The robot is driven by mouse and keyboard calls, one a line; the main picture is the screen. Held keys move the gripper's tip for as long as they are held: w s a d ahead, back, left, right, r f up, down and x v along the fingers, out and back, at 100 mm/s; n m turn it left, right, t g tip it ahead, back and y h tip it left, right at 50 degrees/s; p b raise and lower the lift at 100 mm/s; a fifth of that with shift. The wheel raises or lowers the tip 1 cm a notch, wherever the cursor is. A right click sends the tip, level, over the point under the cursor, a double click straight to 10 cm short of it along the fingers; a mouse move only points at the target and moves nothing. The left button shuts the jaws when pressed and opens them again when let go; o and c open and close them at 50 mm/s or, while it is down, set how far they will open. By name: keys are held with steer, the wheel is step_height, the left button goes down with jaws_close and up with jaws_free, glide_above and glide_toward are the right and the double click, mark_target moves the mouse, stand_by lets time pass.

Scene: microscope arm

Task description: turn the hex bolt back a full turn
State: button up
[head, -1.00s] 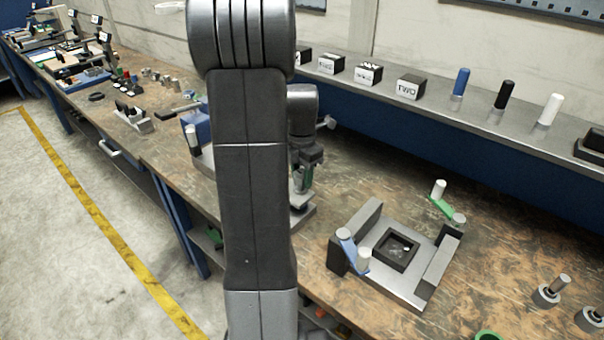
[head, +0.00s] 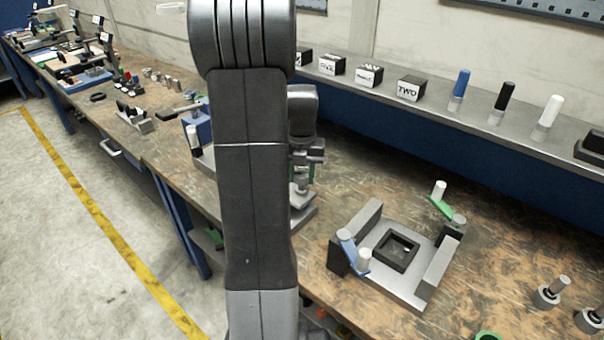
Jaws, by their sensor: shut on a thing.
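My gripper (head: 303,176) is partly in view just right of my own arm link, pointing down over a grey base plate (head: 304,215) on the bench. It is shut on the hex bolt (head: 301,194), which is small, grey and partly covered by the fingers. A bit of green shows between the fingers. The exact contact between fingers and bolt is too small to make out. My arm hides the left part of the base plate.
A grey fixture (head: 408,290) with a black square recess (head: 397,251) and blue and green clamp levers stands to the right. A blue device (head: 203,122) stands to the left, partly behind my arm. A shelf (head: 430,105) with labelled blocks runs behind. Bare bench lies between gripper and shelf.

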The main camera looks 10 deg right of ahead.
mark_target(302, 173)
steer(key=shift+n, duration=0.3)
steer(key=o, duration=1)
step_height(302, 173, up, 14)
steer(key=shift+f+b, duration=0.1)
steer(key=shift+b, duration=0.2)
steer(key=shift+f, duration=0.1)
